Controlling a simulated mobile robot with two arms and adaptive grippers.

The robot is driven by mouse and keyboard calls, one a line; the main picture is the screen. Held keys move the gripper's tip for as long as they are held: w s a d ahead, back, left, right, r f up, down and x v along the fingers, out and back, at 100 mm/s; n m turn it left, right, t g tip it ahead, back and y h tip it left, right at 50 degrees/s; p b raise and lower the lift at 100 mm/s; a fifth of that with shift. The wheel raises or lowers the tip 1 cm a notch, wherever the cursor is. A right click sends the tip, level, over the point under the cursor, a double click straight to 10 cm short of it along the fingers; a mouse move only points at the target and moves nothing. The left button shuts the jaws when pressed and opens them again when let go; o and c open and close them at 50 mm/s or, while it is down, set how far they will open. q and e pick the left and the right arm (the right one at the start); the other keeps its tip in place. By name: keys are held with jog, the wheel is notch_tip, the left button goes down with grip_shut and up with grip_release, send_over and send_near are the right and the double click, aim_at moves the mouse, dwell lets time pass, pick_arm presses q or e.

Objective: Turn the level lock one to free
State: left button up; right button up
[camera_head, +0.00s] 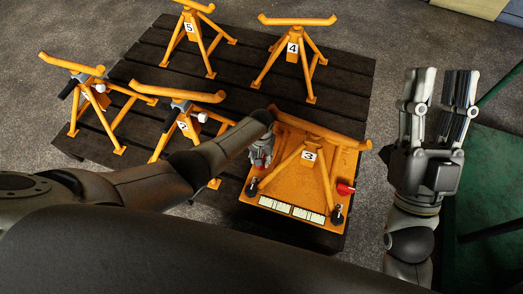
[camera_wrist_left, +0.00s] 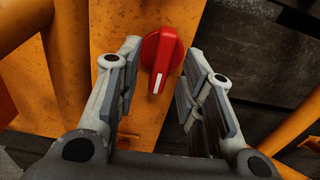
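A red knob (camera_wrist_left: 160,52) with a white mark pointing down and slightly left shows in the left wrist view, on an orange metal face. I see no label telling which lock it is. My left gripper (camera_wrist_left: 163,66) is open, with one finger on each side of the knob and a gap visible on the right. In the head view my left gripper (camera_head: 261,152) points down by the left edge of the orange base (camera_head: 280,185) under stand 3, its fingertips mostly hidden. Another red part (camera_head: 345,188) sits at that base's right edge. My right gripper (camera_head: 440,90) is open and empty, pointing up.
Stand 3 (camera_head: 318,165) rises close beside my left gripper. Several other orange stands, including stand 4 (camera_head: 293,60) and stand 5 (camera_head: 192,38), occupy the dark slatted platform (camera_head: 345,75). A green surface (camera_head: 490,190) lies at the right.

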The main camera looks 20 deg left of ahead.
pick_arm(q)
jog(key=shift+r, duration=3.35)
jog(key=shift+s, duration=0.1)
